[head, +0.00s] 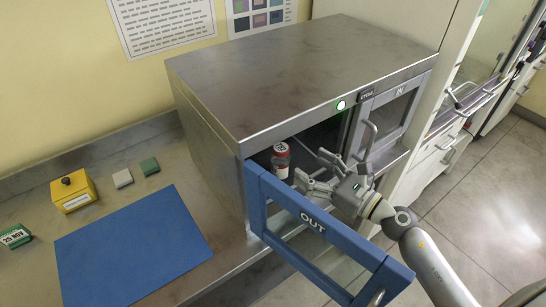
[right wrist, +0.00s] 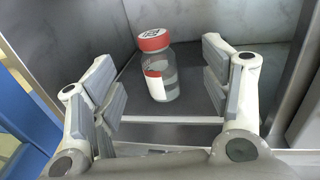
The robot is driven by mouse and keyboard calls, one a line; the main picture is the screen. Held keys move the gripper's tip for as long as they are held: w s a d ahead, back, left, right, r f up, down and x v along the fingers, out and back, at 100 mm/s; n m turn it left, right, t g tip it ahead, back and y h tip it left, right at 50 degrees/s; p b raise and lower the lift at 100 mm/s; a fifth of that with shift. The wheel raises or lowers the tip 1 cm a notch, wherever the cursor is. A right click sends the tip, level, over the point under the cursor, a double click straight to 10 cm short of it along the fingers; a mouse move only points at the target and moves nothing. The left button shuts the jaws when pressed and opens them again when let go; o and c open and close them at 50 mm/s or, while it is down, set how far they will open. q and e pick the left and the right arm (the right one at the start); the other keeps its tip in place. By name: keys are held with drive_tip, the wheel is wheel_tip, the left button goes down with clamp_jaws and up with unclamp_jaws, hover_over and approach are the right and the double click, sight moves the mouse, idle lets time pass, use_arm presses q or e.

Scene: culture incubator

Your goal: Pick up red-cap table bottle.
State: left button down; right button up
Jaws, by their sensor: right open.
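A clear bottle with a red cap (head: 281,157) stands inside the steel incubator, behind the open blue OUT door. In the right wrist view the red-cap bottle (right wrist: 157,68) stands upright on the dark incubator floor, with a white label on its cap and a red and white label on its side. My right gripper (head: 313,169) is at the incubator opening, to the right of the bottle. Its fingers (right wrist: 163,88) are spread wide and empty, and the bottle shows between and beyond them. My left gripper is not in view.
The blue OUT door (head: 310,222) hangs open in front of the incubator (head: 290,75); the IN door (head: 398,112) is at its right. A blue mat (head: 130,245), a yellow box (head: 73,190), two small blocks and a 25 NOV block (head: 15,237) lie on the counter.

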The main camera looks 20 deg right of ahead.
sight(287, 155)
drive_tip(key=p+x, duration=0.1)
drive_tip(key=x, duration=0.3)
drive_tip(key=shift+w+a+r+p, duration=0.1)
drive_tip(key=shift+w+r+p, duration=0.05)
drive_tip(key=shift+p, duration=0.15)
drive_tip(key=shift+w+a, duration=0.15)
drive_tip(key=shift+w, duration=0.05)
drive_tip(key=p+x, duration=0.1)
drive_tip(key=x, duration=0.1)
drive_tip(key=p+x, duration=0.1)
drive_tip(key=x, duration=0.1)
drive_tip(key=shift+a, duration=0.55)
drive_tip(key=shift+w+a, duration=0.15)
drive_tip(key=shift+w, duration=0.15)
drive_tip(key=shift+c, duration=1.4)
drive_tip(key=c, duration=1)
